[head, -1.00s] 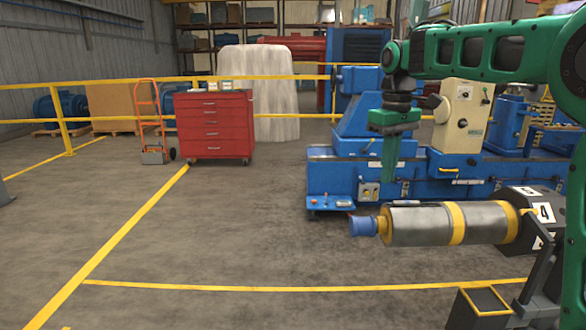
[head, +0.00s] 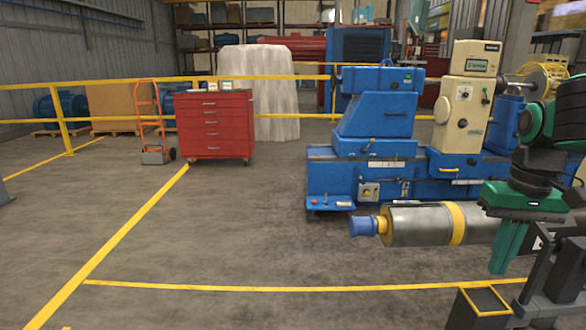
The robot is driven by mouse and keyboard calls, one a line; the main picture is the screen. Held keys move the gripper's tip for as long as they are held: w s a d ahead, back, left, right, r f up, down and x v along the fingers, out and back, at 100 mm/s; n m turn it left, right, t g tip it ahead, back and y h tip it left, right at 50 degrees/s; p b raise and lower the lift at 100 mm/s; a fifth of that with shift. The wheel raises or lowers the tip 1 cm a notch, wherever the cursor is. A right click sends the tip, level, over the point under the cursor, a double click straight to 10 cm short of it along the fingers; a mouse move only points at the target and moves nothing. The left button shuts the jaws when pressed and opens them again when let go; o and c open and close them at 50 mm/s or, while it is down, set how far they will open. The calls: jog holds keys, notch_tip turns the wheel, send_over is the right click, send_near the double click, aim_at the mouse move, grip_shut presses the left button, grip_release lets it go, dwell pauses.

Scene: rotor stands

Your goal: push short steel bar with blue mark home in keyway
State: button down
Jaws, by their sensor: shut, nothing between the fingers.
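A grey rotor (head: 415,225) with a yellow band lies level at the right, its blue-capped shaft end (head: 363,226) pointing left. A thin dark strip shows along its top edge; I cannot tell whether it is the keyway or a bar. I cannot make out the short steel bar with the blue mark. My green gripper (head: 500,268) is shut and empty, pointing down in front of the rotor's right part in this view. It hides that part; whether it touches anything I cannot tell.
A dark stand with a yellow-edged tray (head: 486,300) is at the bottom right. A blue machine (head: 375,180) stands behind the rotor. A red tool cabinet (head: 214,125) and an orange hand truck (head: 150,120) stand farther back at left. The floor at left and centre is clear.

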jog(key=s+d+f+m, duration=0.1)
jog(key=s+f+m, duration=0.1)
jog(key=s+f, duration=0.45)
jog(key=s+d+f+m, duration=0.1)
jog(key=s+f+m, duration=0.15)
jog(key=s, duration=0.65)
jog(key=w+a+r+n+y, duration=0.1)
jog(key=w+a+r+n, duration=0.4)
jog(key=w, duration=0.4)
jog(key=w+a+r+n, duration=0.4)
jog(key=w+a+n, duration=0.1)
jog(key=w, duration=0.5)
jog(key=w+a+r+n+y, duration=0.1)
jog(key=w+a+r+n, duration=0.4)
jog(key=w, duration=0.4)
notch_tip(320, 180, up, 8)
jog(key=f+n+y, duration=0.1)
jog(key=n+y, duration=0.1)
jog(key=n, duration=0.8)
send_over(406, 204)
jog(key=a, duration=0.4)
jog(key=shift+w+x, duration=0.2)
jog(key=shift+x, duration=2.25)
jog(key=shift+w+x, duration=0.2)
jog(key=shift+x, duration=2.25)
jog(key=shift+d+r, duration=0.1)
jog(key=shift+d, duration=1.85)
